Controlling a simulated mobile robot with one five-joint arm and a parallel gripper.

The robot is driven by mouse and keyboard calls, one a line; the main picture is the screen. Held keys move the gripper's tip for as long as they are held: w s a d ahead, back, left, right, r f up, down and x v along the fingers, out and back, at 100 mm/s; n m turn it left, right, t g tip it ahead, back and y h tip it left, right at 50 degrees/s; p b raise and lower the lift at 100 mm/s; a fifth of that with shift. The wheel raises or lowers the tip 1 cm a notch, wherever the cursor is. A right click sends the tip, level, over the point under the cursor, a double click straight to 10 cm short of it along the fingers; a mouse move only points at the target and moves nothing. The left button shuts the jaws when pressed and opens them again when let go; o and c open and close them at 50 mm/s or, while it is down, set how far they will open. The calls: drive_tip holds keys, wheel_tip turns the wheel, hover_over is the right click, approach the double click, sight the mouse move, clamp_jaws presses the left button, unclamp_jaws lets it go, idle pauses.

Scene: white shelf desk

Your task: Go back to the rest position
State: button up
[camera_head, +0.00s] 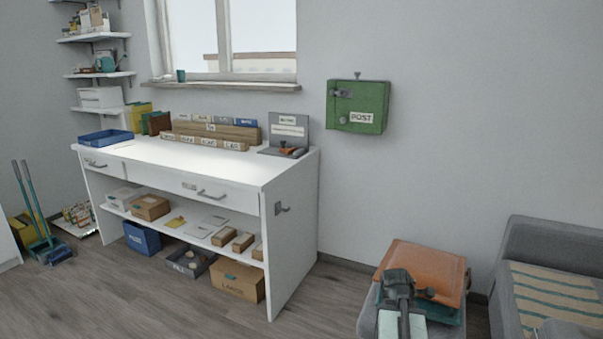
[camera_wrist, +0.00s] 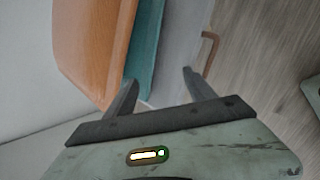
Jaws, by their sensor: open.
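My gripper (camera_wrist: 158,88) shows in the wrist view with its two dark fingers spread apart and nothing between them. One finger is close to the teal side of an orange-topped bag or case (camera_wrist: 92,45); I cannot tell whether they touch. In the head view my arm and gripper (camera_head: 425,292) are at the lower right, in front of the same orange-topped case (camera_head: 425,262). The fingertips are hard to make out there. The case rests on a grey seat or stand (camera_head: 368,318), partly hidden by my arm.
A white shelf desk (camera_head: 225,170) with sorting boxes stands at the left. A green post box (camera_head: 357,106) hangs on the wall. A grey sofa (camera_head: 520,245) is at the right. Wooden floor (camera_head: 320,295) is clear between desk and case. A brown handle-like loop (camera_wrist: 210,52) is near one finger.

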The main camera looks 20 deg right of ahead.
drive_tip(key=w+a+f+y, duration=0.1)
drive_tip(key=w+a, duration=0.3)
drive_tip(key=a, duration=0.7)
drive_tip(key=w+a+f+y, duration=0.15)
drive_tip(key=w+a, duration=0.25)
drive_tip(key=a, duration=0.7)
drive_tip(key=w+a+y, duration=0.2)
drive_tip(key=w+a, duration=0.2)
drive_tip(key=a, duration=0.7)
drive_tip(key=s+a+f+m+g+y, duration=0.25)
drive_tip(key=s+a+m, duration=0.45)
drive_tip(key=a+m, duration=0.5)
wheel_tip(320, 180, up, 37)
drive_tip(key=p, duration=3.6)
drive_tip(key=shift+m+h, duration=0.4)
drive_tip(key=shift+r+g, duration=0.1)
drive_tip(key=shift+g, duration=0.15)
